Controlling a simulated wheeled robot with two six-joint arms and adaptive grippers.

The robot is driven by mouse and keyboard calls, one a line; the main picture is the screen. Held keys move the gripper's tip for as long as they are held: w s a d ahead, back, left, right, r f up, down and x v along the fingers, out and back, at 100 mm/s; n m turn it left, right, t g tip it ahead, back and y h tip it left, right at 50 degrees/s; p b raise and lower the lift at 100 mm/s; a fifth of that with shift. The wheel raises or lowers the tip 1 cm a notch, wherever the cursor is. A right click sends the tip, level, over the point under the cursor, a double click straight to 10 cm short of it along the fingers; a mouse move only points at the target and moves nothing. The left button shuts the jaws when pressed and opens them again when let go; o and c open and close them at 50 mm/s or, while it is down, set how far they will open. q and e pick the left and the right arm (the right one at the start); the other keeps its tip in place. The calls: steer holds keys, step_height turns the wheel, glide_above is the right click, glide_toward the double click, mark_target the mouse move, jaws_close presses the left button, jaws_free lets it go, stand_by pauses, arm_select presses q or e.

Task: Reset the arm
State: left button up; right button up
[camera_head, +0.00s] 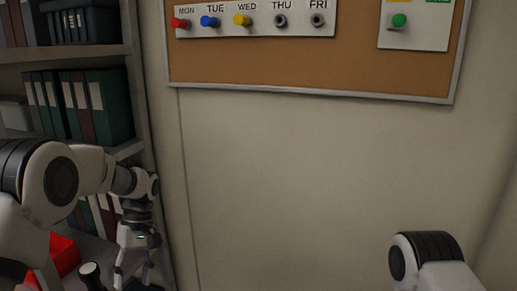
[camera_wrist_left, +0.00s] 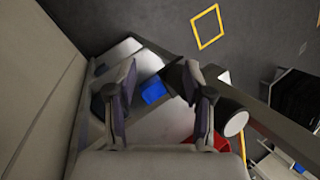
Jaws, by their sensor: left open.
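My left arm comes in from the left in the head view, bent at the elbow, with its wrist turned down. My left gripper (camera_head: 133,270) points downward near the bottom edge, in front of the shelf. In the left wrist view its two fingers (camera_wrist_left: 161,85) are spread apart with nothing held between them. A blue item (camera_wrist_left: 153,90) shows between the fingers, lower down and apart from them as far as I can tell. Only a link of my right arm shows at the lower right of the head view; its gripper is out of the picture.
A shelf with binders (camera_head: 80,105) stands at the left, close to my left arm. A red item (camera_head: 63,255) is below the arm. A cork board (camera_head: 300,72) with colored pegs hangs on the wall. A yellow floor outline (camera_wrist_left: 206,27) shows in the wrist view. Mid-wall is clear.

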arm_select(q)
steer(key=s+d+f+m+g, duration=0.1)
steer(key=s+f, duration=0.6)
steer(key=f, duration=0.3)
steer(key=s+d+f+m+g, duration=0.1)
steer(key=s+f, duration=0.6)
steer(key=f, duration=0.3)
steer(key=s+d+f+m+t, duration=0.1)
steer(key=s+f, duration=0.2)
steer(key=s, duration=0.4)
steer(key=s+f+m+h, duration=0.1)
steer(key=s+f, duration=0.3)
steer(key=s, duration=0.4)
steer(key=s+d+f+m+t, duration=0.1)
steer(key=s+f, duration=0.2)
steer(key=s, duration=0.4)
steer(key=w+m+t, duration=0.2)
steer(key=w+t, duration=0.1)
steer(key=w+m+t, duration=0.1)
steer(key=w, duration=0.1)
steer(key=shift+w+a+t, duration=0.25)
steer(key=shift+t, duration=0.15)
steer(key=shift+r, duration=0.1)
